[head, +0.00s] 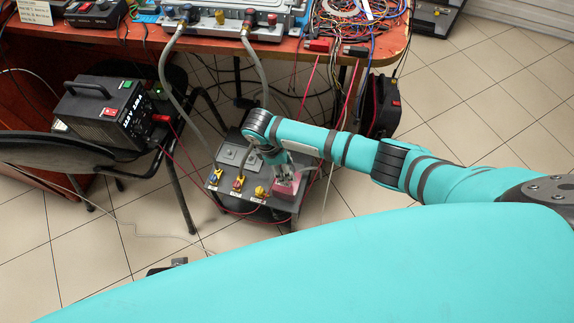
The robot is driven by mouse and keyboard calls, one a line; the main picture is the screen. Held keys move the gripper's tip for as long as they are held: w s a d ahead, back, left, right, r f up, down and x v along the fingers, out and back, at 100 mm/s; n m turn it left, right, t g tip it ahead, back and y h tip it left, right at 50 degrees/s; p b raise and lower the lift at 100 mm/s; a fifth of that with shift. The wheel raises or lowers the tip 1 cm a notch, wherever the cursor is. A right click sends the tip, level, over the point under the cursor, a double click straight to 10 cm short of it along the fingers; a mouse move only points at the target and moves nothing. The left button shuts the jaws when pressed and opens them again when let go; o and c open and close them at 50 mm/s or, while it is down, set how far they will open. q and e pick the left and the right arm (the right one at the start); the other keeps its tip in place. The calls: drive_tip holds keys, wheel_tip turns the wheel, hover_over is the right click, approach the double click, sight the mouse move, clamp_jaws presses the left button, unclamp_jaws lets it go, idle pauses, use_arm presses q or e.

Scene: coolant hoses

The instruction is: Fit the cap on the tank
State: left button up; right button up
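A dark grey floor unit (227,192), which may hold the tank, stands under the front edge of the bench. A pink block-like part (291,189) sits at its right end; I cannot tell whether it is the tank or something else. My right gripper (285,180) points down at this part, touching it or just above it. The fingers are small and partly merge with what is behind them, so their opening is unclear. I cannot make out the cap for certain. My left gripper is out of view.
Colored valve handles (238,184) line the unit's front. Two grey hoses (255,70) hang from the bench equipment (235,20). A black power supply (100,110) rests on a chair (60,148) at left. Red cables run nearby. Tiled floor (480,95) is clear at right.

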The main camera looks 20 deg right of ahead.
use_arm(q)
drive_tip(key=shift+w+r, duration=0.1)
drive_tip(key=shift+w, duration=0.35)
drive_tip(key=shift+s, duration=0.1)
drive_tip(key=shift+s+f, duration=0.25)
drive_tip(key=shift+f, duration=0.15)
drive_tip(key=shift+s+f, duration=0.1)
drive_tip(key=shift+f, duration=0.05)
use_arm(e)
drive_tip(key=shift+f, duration=0.1)
use_arm(q)
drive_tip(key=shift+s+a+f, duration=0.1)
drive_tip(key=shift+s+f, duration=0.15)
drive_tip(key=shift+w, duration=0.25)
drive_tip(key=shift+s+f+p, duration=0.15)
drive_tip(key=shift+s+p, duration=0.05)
drive_tip(key=shift+p, duration=0.1)
idle(0.7)
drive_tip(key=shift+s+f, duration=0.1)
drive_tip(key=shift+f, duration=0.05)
use_arm(e)
drive_tip(key=shift+f, duration=0.1)
